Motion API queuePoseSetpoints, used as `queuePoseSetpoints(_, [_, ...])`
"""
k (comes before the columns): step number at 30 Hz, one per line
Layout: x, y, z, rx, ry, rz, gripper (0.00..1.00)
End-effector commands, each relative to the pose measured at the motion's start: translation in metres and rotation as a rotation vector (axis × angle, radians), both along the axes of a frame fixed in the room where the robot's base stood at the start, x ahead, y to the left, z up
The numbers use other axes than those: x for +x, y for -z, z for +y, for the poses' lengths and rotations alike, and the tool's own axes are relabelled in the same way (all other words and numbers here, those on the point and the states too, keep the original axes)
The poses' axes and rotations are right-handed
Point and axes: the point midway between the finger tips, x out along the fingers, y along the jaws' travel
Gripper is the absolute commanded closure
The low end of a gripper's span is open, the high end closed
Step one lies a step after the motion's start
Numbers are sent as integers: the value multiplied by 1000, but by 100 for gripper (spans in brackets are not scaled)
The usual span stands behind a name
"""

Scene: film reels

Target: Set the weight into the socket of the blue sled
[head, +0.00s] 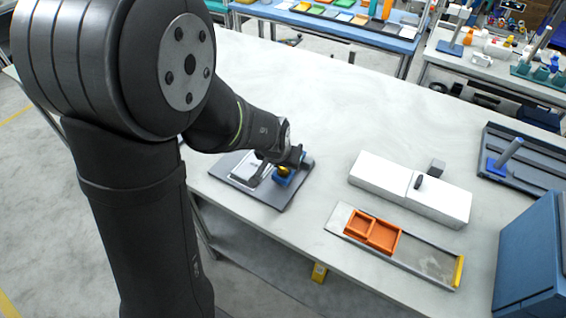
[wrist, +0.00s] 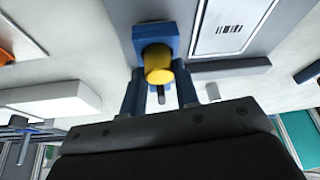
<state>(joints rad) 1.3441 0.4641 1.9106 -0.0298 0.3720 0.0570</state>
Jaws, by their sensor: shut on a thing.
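My gripper (head: 284,163) is low over the dark grey board (head: 270,197) at the centre-left of the table. In the wrist view its two fingers (wrist: 159,84) flank a yellow cylinder (wrist: 159,68), which I take to be the weight; it also shows in the head view (head: 283,171). The gripper is shut on it. A blue block (wrist: 152,34) lies directly beyond the yellow cylinder, and it shows low under the gripper in the head view (head: 281,181). It may be the blue sled. Its socket is hidden, and I cannot tell whether the cylinder sits in it.
A white barcoded card (wrist: 230,28) lies on the board. To the right are a long white box (head: 385,180), a track (head: 425,262) with an orange two-compartment tray (head: 372,232), a dark tray with a blue-based post (head: 508,153), and a blue cabinet (head: 530,265). The table behind is clear.

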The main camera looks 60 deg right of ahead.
Motion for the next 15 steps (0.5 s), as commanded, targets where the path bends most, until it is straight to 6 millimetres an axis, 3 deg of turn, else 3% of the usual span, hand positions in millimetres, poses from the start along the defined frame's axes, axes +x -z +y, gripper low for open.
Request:
queuePoseSetpoints(14, [0,9,0,0,0,0,100])
queuePoseSetpoints(15, [0,9,0,-1,0,0,68])
